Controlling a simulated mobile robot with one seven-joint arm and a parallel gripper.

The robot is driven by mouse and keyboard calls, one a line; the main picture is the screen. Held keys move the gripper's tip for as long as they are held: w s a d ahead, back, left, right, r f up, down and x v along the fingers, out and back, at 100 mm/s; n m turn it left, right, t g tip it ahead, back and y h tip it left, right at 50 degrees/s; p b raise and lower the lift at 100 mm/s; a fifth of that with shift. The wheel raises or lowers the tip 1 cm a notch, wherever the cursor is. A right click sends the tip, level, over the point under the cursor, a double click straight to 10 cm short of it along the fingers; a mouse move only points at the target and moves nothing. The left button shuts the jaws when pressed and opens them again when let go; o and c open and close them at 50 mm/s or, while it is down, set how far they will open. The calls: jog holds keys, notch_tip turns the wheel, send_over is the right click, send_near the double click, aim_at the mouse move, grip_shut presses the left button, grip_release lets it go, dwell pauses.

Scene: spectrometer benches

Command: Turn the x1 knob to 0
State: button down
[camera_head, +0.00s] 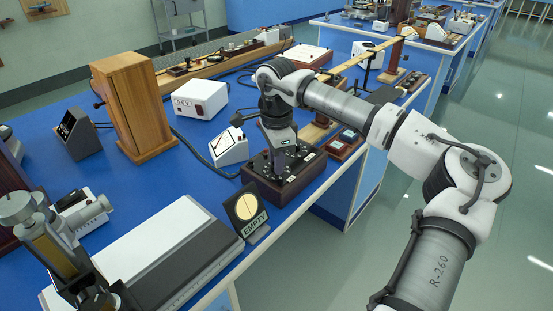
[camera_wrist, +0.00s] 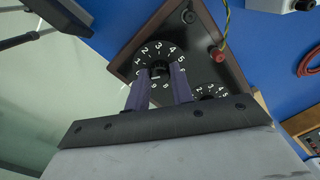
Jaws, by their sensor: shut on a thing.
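A dark control box (camera_head: 265,191) with several knobs stands near the front edge of the blue bench. My gripper (camera_wrist: 160,73) points down over it, its two purple-grey fingers shut on a black knob at a round black dial (camera_wrist: 160,50) with white numerals. Numerals from about 1 to 5 show around its upper side; the fingers hide part of the lower side. I cannot read the knob's setting or an x1 label. A second numbered dial (camera_wrist: 208,91) shows partly beside the right finger. In the head view my wrist hides the held knob.
A small white meter (camera_head: 229,147) stands close left of the box, and a small dark-red box (camera_head: 343,146) is to its right. An EMPTY sign (camera_head: 247,212) stands in front. A red terminal (camera_wrist: 217,54) with a yellow-green wire is near the dials.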

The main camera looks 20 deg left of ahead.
dwell(0.4)
jog(key=c, duration=1.2)
grip_release()
notch_tip(320, 180, up, 14)
jog(key=shift+b, duration=0.4)
